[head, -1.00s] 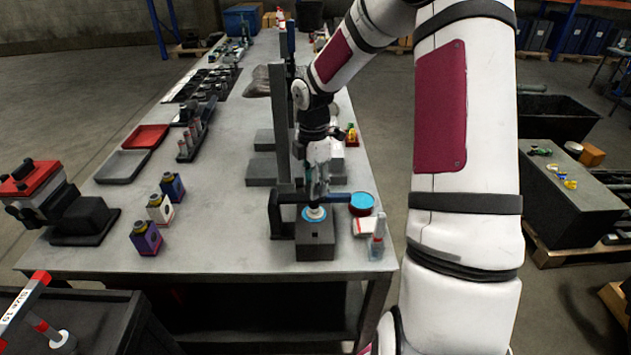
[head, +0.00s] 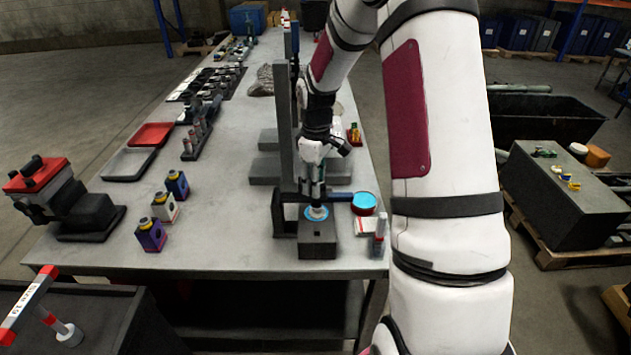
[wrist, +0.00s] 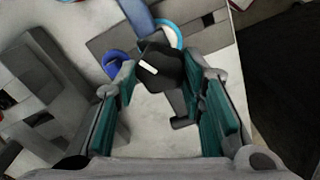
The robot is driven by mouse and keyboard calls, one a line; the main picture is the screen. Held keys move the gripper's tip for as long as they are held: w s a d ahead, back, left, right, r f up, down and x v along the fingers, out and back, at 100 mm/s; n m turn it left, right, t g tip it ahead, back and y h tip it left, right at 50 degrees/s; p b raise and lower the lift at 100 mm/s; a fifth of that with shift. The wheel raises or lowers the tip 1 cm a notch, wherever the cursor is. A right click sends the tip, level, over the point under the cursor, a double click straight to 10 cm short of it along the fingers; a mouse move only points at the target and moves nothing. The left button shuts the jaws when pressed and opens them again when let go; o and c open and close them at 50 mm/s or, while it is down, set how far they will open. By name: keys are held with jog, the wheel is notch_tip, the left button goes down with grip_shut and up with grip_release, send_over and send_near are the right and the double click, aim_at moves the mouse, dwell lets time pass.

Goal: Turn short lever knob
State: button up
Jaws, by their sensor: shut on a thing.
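My gripper (head: 318,188) points down over a dark grey block (head: 318,243) near the front right of the long table. A light blue and white ring (head: 316,212) shows under the fingers on top of that block. In the wrist view, a black knob (wrist: 160,66) with a white mark lies between the gripper's teal finger pads (wrist: 168,98). The gripper is shut on it. In the head view the gripper hides the knob.
A blue-topped tin (head: 364,203) and a small bottle (head: 379,235) stand at the right edge. Several small boxed bottles (head: 164,207), trays (head: 129,164) and a red-topped device (head: 45,187) lie left. The table's front middle is clear.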

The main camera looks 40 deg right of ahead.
jog(key=m+b, duration=0.1)
jog(key=m, duration=0.6)
jog(key=m+b, duration=0.1)
jog(key=m, duration=0.5)
jog(key=shift+d+m, duration=0.1)
jog(key=shift+m, duration=0.3)
jog(key=m+b, duration=0.1)
jog(key=m, duration=1.1)
jog(key=shift+s+m, duration=0.1)
jog(key=shift+m, duration=0.2)
jog(key=o, duration=1.2)
jog(key=shift+c, duration=0.2)
jog(key=shift+r, duration=0.1)
